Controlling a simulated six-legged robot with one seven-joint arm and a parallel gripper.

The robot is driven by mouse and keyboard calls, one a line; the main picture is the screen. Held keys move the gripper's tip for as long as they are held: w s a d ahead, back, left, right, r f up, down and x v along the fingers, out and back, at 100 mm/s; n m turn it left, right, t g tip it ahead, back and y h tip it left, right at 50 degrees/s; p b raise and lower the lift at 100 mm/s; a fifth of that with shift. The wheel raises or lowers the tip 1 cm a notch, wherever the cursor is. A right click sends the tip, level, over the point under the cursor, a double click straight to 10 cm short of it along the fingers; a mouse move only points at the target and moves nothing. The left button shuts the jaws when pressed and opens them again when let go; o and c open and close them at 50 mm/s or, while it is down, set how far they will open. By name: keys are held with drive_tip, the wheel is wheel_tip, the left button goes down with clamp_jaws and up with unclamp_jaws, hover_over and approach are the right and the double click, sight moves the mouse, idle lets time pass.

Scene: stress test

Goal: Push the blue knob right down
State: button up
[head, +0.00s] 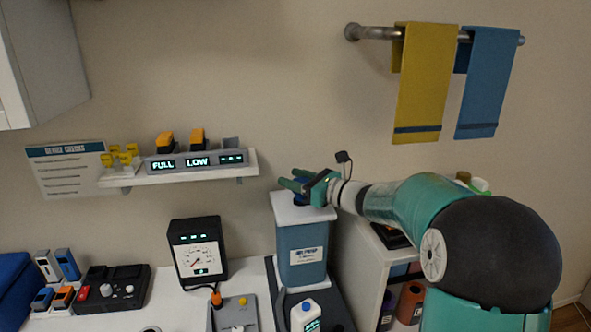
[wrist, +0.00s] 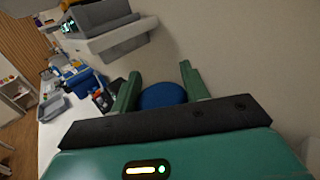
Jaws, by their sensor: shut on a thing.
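The blue knob (wrist: 162,95) shows as a rounded blue shape between the two green fingers of my gripper (wrist: 160,80) in the wrist view. My gripper is shut on it, and the palm hides its near part. In the head view, my gripper (head: 291,182) reaches in from the right over the white lid (head: 312,213) of a blue-grey box (head: 302,250) with a label on its front. Only a little dark blue of the knob shows there, under the fingers. How far the knob stands above the lid is hard to tell.
A wall shelf (head: 190,174) with lit displays is to the left of my gripper. A gauge unit (head: 199,252) stands on the white counter, left of the box. Towels (head: 425,85) hang at upper right.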

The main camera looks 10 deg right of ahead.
drive_tip(key=o, duration=1.4)
drive_tip(key=shift+f, duration=0.35)
drive_tip(key=shift+r, duration=0.1)
drive_tip(key=shift+d, duration=0.1)
drive_tip(key=shift+s+d, duration=0.2)
drive_tip(key=shift+s, duration=0.1)
drive_tip(key=v, duration=1.3)
